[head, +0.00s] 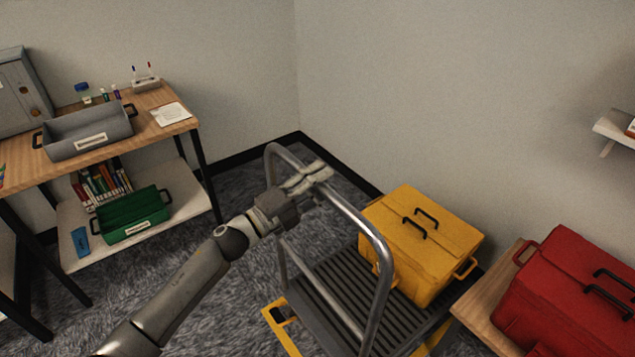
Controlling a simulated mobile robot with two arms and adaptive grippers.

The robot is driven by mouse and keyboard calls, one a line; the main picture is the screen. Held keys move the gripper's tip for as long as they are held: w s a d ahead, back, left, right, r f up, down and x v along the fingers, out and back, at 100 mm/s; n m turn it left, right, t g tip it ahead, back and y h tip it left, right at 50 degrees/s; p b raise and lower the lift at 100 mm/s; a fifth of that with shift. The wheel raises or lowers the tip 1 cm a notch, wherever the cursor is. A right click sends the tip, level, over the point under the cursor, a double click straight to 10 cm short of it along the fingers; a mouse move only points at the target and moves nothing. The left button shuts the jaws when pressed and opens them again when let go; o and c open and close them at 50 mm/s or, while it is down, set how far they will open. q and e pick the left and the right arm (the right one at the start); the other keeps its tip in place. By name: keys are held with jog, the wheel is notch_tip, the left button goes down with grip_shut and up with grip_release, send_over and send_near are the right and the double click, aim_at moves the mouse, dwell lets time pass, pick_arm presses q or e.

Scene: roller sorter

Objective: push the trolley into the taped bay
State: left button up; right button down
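The trolley has a dark ribbed deck (335,283) and a bent grey tube handle (378,245). Yellow tape (270,316) with a dark patch shows on the floor at the near left of the trolley. My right gripper is not in view.
A red crate (570,290) stands on a wooden table (485,308) close to the trolley's right. The wall corner is behind the trolley. A shelf table (185,125) at left holds a grey tray (88,133) and a green bin (133,215). Carpet is open between.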

pick_arm(q)
jog(key=shift+s+a, duration=0.1)
jog(key=shift+a, duration=0.05)
jog(key=v, duration=1.2)
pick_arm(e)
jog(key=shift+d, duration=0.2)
pick_arm(q)
jog(key=shift+f, duration=0.1)
dwell(0.6)
